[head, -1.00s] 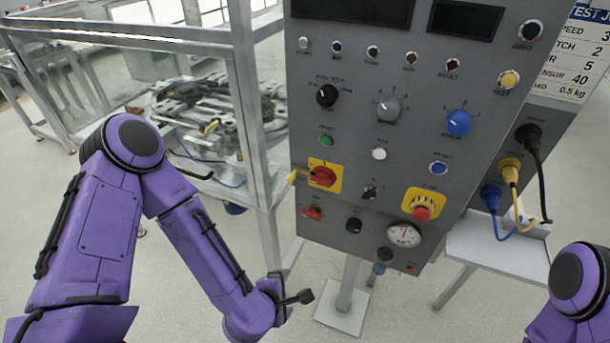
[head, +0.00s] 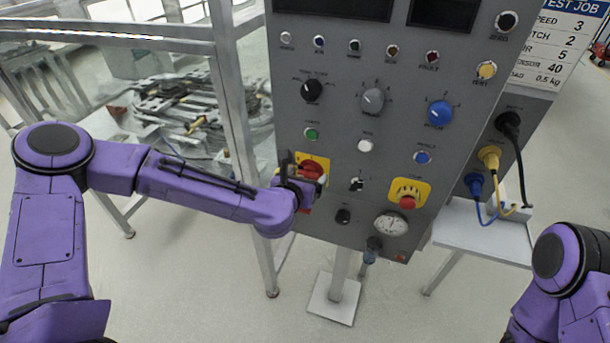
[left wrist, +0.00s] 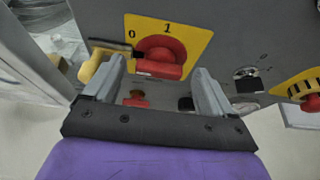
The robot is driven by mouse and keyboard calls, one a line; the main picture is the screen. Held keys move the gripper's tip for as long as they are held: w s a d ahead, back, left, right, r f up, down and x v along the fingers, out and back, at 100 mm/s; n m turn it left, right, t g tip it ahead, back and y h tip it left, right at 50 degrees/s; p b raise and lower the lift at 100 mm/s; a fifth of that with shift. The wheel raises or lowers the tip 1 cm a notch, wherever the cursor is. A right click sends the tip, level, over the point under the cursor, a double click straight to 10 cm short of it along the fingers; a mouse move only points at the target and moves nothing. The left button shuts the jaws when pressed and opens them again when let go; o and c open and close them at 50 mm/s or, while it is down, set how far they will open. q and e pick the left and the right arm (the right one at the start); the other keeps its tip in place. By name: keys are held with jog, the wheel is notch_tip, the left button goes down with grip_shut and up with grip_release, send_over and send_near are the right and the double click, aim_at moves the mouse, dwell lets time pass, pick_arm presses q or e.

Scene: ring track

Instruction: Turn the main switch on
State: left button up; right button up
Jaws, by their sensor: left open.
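The main switch is a red rotary knob (left wrist: 162,55) on a yellow plate (left wrist: 200,38) marked 0 and 1, low on the left of the grey panel. In the head view the red knob (head: 311,168) is partly hidden by my left gripper (head: 302,176). In the left wrist view a yellow tag or lock piece (left wrist: 97,68) sits at the plate's left edge. Contact cannot be told.
A red emergency button (head: 407,202) on a yellow guard is to the right, with a gauge (head: 391,223) below it. Other knobs and a red switch (left wrist: 137,98) are close to my fingers. A metal frame (head: 240,110) stands left of the panel.

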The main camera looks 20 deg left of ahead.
pick_arm(q)
jog(key=shift+w, duration=0.15)
jog(key=c, duration=1.1)
jog(key=shift+o, duration=0.2)
